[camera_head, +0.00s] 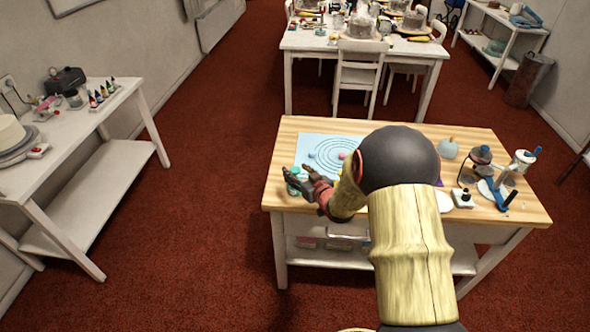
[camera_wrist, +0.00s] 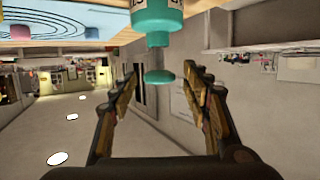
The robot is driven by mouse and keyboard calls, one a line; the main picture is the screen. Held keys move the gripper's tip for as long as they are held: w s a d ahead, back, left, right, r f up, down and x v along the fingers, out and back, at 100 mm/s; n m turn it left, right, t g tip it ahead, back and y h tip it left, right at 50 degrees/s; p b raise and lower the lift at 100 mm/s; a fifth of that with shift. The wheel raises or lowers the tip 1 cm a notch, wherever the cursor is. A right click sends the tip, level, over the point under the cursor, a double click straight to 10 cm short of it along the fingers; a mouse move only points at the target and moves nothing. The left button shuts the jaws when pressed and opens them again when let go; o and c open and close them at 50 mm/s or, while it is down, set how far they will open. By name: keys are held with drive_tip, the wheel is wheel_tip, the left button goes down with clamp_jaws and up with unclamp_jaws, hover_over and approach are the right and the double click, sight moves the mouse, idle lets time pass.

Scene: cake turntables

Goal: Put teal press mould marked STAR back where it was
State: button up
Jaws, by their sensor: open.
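A teal press mould (camera_wrist: 158,35) shows in the wrist view, with a round knob on a narrower neck. A white label with dark marks at its top edge is cut off by the frame, so I cannot read it. In the head view teal (camera_head: 293,171) shows at the table's left edge, partly covered by my gripper (camera_head: 298,178). My gripper is open; in the wrist view its two fingers (camera_wrist: 160,72) are spread to either side of the knob, with gaps and no visible contact. The mould looks upright on the wooden table (camera_head: 315,125).
A pale blue mat (camera_head: 312,142) with printed rings lies near the mould, with small pink and blue pieces on it. My arm hides the table's middle. A pale round jar (camera_head: 449,148), a blue stand (camera_head: 498,196) and a white device (camera_head: 463,198) stand at the right.

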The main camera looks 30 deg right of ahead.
drive_tip(key=p+v, duration=0.2)
drive_tip(key=v, duration=0.8)
drive_tip(key=s+a+r+g+h, duration=0.1)
drive_tip(key=s+a+r+g, duration=0.15)
drive_tip(key=r, duration=0.45)
drive_tip(key=s+a+r+g+h, duration=0.2)
drive_tip(key=s+a+r, duration=0.1)
drive_tip(key=r, duration=0.5)
drive_tip(key=s+a+r+g+y, duration=0.1)
drive_tip(key=s+a+r+g, duration=0.1)
drive_tip(key=s+a, duration=0.5)
drive_tip(key=s+a+r+g+y, duration=0.2)
drive_tip(key=s+a, duration=0.4)
drive_tip(key=s, duration=0.8)
drive_tip(key=shift+s+a+r, duration=0.2)
drive_tip(key=shift+a+r, duration=0.2)
drive_tip(key=shift+r, duration=0.25)
drive_tip(key=shift+g, duration=0.25)
drive_tip(key=shift+c, duration=0.4)
